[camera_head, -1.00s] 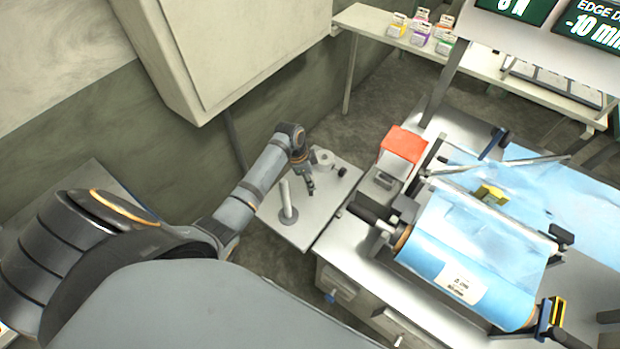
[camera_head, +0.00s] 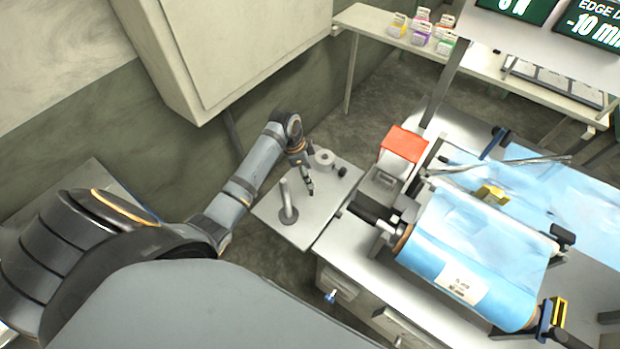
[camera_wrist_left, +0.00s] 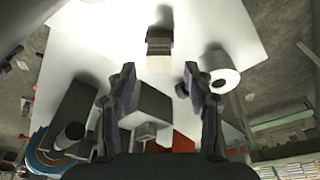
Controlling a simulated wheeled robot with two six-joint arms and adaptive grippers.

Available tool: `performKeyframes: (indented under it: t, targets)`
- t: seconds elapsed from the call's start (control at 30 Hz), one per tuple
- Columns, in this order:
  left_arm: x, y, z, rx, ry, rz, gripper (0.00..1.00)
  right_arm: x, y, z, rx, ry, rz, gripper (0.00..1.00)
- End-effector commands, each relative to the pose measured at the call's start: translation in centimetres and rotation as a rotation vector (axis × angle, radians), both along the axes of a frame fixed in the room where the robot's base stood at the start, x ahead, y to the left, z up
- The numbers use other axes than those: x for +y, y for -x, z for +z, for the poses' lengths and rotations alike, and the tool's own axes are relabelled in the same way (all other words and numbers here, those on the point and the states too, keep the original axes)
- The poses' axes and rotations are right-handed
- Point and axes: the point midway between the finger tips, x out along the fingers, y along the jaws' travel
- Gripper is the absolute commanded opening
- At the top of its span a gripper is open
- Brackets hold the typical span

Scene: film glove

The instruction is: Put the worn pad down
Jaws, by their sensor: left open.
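My left gripper (camera_head: 309,190) hangs over the pale side table (camera_head: 320,210) in the head view. In the wrist view its two fingers (camera_wrist_left: 159,72) stand wide apart. A small dark grey block with a pale end (camera_wrist_left: 160,42), apparently the worn pad, shows over the white tabletop, in line with the gap between the fingertips. Neither finger appears to touch it. A dark shadow lies beside it; I cannot tell whether it rests fully on the table. In the head view it cannot be told apart from the gripper. My right gripper is out of view.
An upright post (camera_head: 285,192) stands left of the gripper. A white roll (camera_head: 324,158) and a small dark knob-like piece (camera_head: 342,171) are behind it. The machine with blue film (camera_head: 475,255) and a red-topped box (camera_head: 404,143) are to the right.

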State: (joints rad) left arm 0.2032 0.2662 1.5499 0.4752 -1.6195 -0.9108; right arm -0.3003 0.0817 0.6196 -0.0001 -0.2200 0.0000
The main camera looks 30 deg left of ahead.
Motion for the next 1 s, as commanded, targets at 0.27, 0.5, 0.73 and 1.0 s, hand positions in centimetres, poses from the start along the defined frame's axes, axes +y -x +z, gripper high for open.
performKeyframes:
  t: [0.27, 0.5, 0.73, 1.0]
  targets:
    - [1.3, 0.8, 5.9, -0.003, -0.002, -0.001, 0.52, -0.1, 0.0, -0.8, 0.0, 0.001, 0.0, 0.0]
    - [1.6, 1.0, 7.7, 0.0, 0.0, 0.001, 0.52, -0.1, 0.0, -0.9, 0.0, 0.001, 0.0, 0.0]
    - [1.6, 1.0, 7.7, 0.001, 0.001, 0.001, 0.52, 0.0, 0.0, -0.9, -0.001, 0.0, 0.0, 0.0]
    - [1.6, 1.0, 7.7, 0.001, 0.001, 0.001, 0.52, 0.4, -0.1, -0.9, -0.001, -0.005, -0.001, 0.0]
